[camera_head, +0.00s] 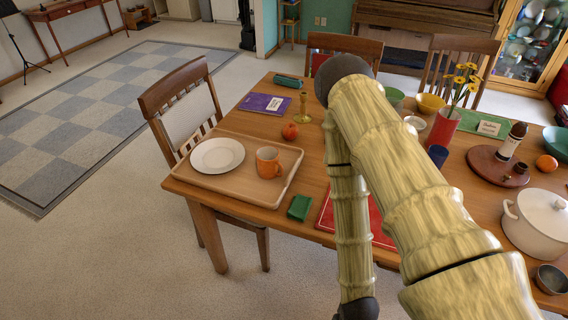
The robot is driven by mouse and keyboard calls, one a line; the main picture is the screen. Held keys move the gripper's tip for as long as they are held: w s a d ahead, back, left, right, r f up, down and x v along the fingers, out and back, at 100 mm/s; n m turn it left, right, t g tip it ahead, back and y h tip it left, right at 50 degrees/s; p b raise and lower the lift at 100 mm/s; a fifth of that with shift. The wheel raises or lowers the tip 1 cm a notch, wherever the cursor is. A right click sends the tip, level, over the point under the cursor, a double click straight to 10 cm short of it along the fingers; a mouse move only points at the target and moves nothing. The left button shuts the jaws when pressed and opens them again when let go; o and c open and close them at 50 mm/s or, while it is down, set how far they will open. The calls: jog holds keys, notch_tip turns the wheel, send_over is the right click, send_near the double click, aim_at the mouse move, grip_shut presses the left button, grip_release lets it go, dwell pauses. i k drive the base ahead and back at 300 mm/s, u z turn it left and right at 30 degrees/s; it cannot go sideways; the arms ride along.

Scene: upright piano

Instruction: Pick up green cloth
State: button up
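A small folded dark-green cloth (299,207) lies at the front edge of the wooden table, just right of the wooden tray's front corner. No other thing rests on it. My arm crosses the middle and right of the view, bending at a dark joint at the top, with its forearm hanging down to the right of the green cloth. My gripper is out of view below the bottom edge, so its state does not show.
The tray (191,171) holds a white plate (217,155) and an orange mug (268,162). A red placemat (378,226) lies partly behind my forearm. A tomato (290,131) and candlestick (303,107) stand farther back. A white pot (537,220) is at right.

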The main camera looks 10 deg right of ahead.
aim_at(299, 207)
jog(key=u, duration=2.15)
jog(key=i, duration=0.75)
jog(key=z, duration=2.8)
